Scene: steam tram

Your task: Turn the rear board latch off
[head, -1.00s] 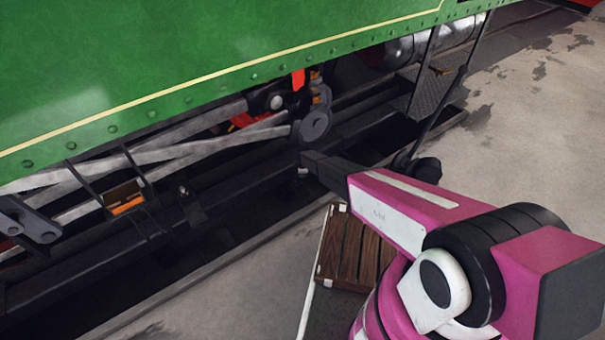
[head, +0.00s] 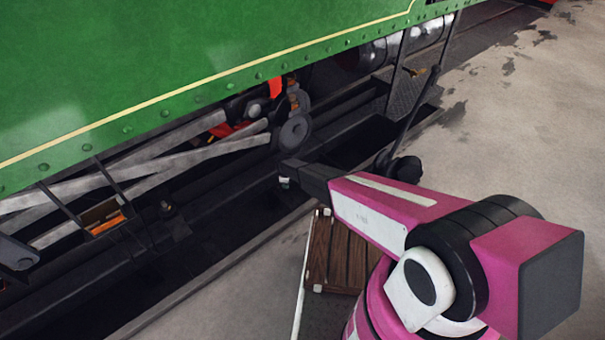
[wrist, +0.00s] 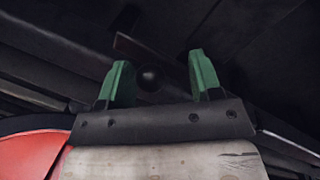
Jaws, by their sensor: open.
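My gripper (head: 284,181) is low beside the green steam tram (head: 150,65), in front of the dark running gear under its skirt. In the wrist view its two green fingers (wrist: 160,78) stand apart, with nothing held. A dark round knob (wrist: 150,78) shows between the fingers, near a reddish-brown bar (wrist: 138,48). I cannot tell whether this knob is part of the rear board latch. No latch is clearly recognisable in the head view.
Grey rods (head: 150,165) and a round hub (head: 295,130) lie under the skirt. A dark lever (head: 415,115) stands right of my gripper. A wooden slatted crate (head: 335,255) is on the ground below my arm. The pavement (head: 520,130) at right is clear.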

